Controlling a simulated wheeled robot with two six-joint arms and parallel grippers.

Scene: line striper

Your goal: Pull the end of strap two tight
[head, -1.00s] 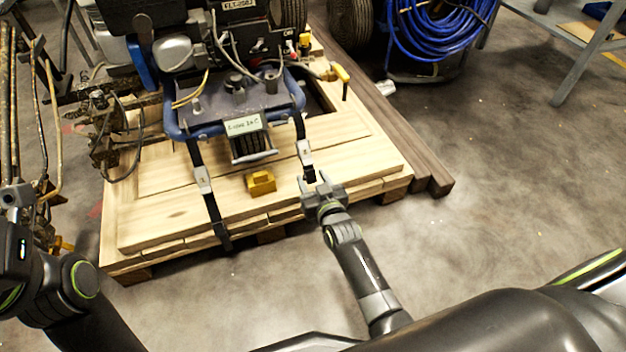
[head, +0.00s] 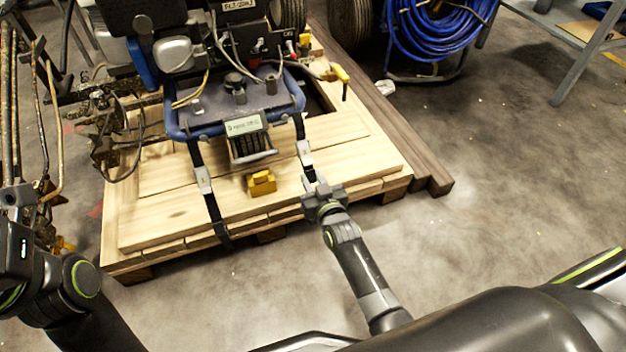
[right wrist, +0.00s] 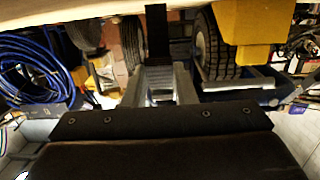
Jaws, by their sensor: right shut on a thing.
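Two black straps run from the blue-framed machine (head: 235,100) down over the front of the wooden pallet (head: 170,215). The right strap has a pale buckle (head: 305,154) with a small label that I cannot read for sure. My right gripper (head: 318,189) is at the pallet's front edge, shut on the lower end of this strap, just below the buckle. In the right wrist view the black strap (right wrist: 157,38) leads to the grey fingers (right wrist: 160,87). The left strap has its own buckle (head: 203,180), and its end hangs over the edge. Of my left gripper (head: 16,196) only a grey part shows.
A yellow block (head: 261,182) lies on the pallet between the straps. Dark timber beams (head: 400,135) lie along the pallet's right side. A blue hose reel (head: 430,30) stands behind. Rusty pipework (head: 45,130) stands at the left. The floor in front and right is clear.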

